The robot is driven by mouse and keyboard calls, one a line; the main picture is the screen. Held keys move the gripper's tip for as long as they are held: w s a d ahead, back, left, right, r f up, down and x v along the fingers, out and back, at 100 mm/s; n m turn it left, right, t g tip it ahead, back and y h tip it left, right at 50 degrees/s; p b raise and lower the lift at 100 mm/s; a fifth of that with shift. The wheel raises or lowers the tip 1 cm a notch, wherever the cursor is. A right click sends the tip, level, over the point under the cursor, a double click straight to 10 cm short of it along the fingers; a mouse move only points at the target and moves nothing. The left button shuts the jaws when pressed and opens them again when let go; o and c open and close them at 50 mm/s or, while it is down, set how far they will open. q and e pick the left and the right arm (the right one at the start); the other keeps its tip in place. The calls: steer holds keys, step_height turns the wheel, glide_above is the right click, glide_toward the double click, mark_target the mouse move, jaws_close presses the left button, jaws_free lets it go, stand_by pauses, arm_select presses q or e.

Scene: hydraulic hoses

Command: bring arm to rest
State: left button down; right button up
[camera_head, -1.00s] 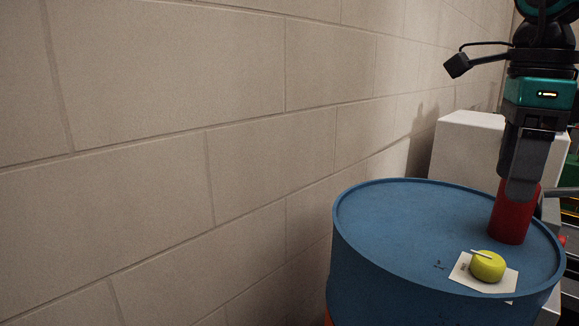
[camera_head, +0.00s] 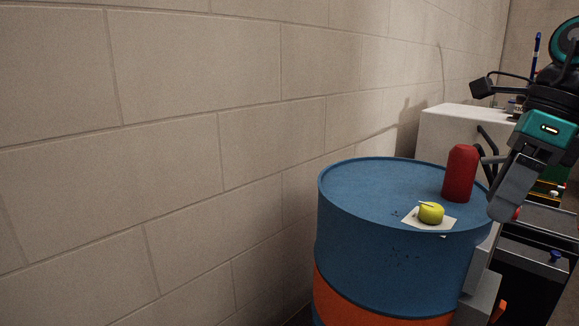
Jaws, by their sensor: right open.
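My right gripper (camera_head: 492,185) is at the right of the head view, tilted down, just right of the blue drum. It is open and holds nothing. A red bottle-like container (camera_head: 460,174) stands upright on the drum's top, to the left of the gripper and apart from its fingers as far as I can see. My right arm (camera_head: 548,128) comes in from the right edge. My left gripper is not in view.
The blue drum (camera_head: 352,190) with an orange band stands near the block wall (camera_head: 170,130). A yellow round object (camera_head: 431,213) lies on a white paper (camera_head: 411,222) on its top. A white cabinet (camera_head: 440,128) stands behind. Dark equipment (camera_head: 530,270) is at the right.

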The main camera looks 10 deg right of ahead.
step_height(320, 180, down, 24)
steer(key=w+m+t+y+p, duration=0.25)
steer(key=m+t+y, duration=0.35)
steer(key=m+t, duration=1.2)
steer(key=s+a+f+m+g+h, duration=0.3)
steer(key=a+f+m, duration=0.4)
steer(key=m, duration=0.5)
steer(key=s+a+f+m+g+h, duration=0.4)
steer(key=s+a+f+m, duration=0.4)
steer(key=f+m, duration=0.3)
steer(key=shift+s+a+m+g+h+p, duration=0.2)
steer(key=shift+a+m+g+h+p, duration=0.15)
steer(key=shift+m, duration=0.35)
steer(key=shift+d, duration=0.1)
